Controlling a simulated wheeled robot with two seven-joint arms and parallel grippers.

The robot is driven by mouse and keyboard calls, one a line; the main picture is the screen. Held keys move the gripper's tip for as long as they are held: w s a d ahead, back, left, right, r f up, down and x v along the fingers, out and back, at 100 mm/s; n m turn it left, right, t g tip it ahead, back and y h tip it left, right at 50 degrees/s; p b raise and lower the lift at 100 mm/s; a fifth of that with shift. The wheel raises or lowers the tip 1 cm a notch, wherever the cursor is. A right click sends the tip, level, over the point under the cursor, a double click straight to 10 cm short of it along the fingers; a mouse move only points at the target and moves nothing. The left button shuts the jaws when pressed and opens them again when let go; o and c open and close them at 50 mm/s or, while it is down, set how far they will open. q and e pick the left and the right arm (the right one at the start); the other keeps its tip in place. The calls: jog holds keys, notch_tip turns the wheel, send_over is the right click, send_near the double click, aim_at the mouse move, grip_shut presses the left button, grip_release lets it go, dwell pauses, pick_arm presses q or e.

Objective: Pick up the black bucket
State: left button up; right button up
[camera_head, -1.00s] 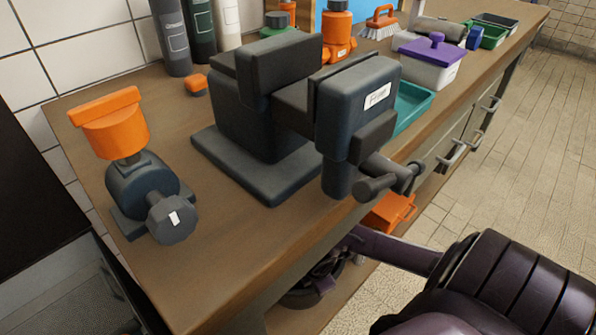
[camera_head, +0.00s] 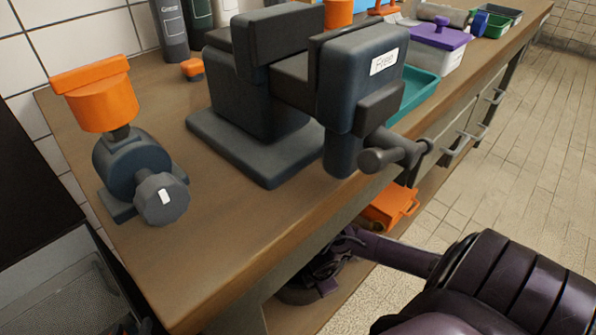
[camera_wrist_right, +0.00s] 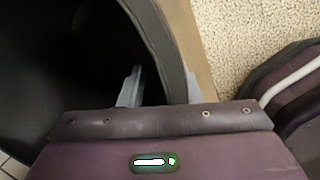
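The black bucket (camera_wrist_right: 75,65) fills the left of the right wrist view, its dark inside facing the camera. In the head view it is low beneath the bench edge, mostly hidden by a dark purple gripper (camera_head: 332,262). That gripper's link comes in from the lower right; I cannot make out its fingers or be sure which arm it is. In the right wrist view my right gripper (camera_wrist_right: 165,78) straddles the bucket's wall, one grey finger inside and one outside. The fingers are apart, with a dark gap beside the inner finger.
The wooden bench (camera_head: 230,240) carries a large dark vise (camera_head: 350,80) and an orange-topped pump (camera_head: 135,160). Its edge overhangs the bucket area. An orange box (camera_head: 388,208) sits on the low shelf beside the gripper. The tiled floor (camera_head: 530,170) at right is clear.

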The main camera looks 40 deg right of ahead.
jog(key=shift+f, duration=0.25)
dwell(0.5)
grip_shut()
dwell(1.4)
